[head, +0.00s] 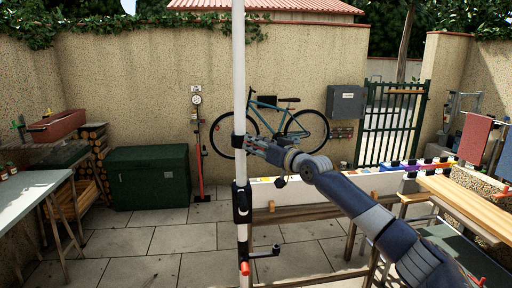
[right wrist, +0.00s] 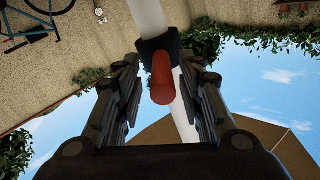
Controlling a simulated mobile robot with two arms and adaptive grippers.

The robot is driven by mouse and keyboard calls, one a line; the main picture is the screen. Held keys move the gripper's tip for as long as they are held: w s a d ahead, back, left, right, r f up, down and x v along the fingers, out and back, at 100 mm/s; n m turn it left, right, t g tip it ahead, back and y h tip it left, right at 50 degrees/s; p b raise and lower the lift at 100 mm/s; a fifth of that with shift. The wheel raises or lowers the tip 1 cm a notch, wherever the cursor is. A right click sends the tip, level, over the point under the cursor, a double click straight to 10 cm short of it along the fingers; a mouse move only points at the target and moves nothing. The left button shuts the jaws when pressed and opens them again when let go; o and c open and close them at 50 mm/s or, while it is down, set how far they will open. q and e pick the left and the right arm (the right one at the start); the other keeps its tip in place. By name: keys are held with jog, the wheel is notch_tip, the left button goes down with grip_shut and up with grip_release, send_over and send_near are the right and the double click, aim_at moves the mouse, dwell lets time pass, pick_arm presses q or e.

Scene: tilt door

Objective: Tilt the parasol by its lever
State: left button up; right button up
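The parasol's white pole (head: 239,75) stands upright in the head view, with a black collar (head: 238,141) partway up. In the right wrist view, a red lever (right wrist: 162,82) sticks out from the black collar (right wrist: 158,46) on the pole (right wrist: 148,18). My right gripper (head: 256,146) is at the collar's height, just right of the pole. In the right wrist view, its fingers (right wrist: 162,75) are open on both sides of the lever, with gaps on each side. In the head view the lever is hidden or too small to tell. My left gripper is not in view.
Lower on the pole are a black clamp (head: 242,203), a crank (head: 265,252) and a red-orange knob (head: 244,268). A white board on a wooden bench (head: 300,213) stands behind my right arm. A green box (head: 149,177) is at the left. Paving around the pole's left is clear.

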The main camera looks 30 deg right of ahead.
jog(key=shift+a+f, duration=0.1)
jog(key=shift+f, duration=0.2)
jog(key=shift+s, duration=0.6)
jog(key=s+d, duration=0.2)
jog(key=s, duration=0.8)
jog(key=shift+s, duration=0.3)
jog(key=shift+d, duration=0.1)
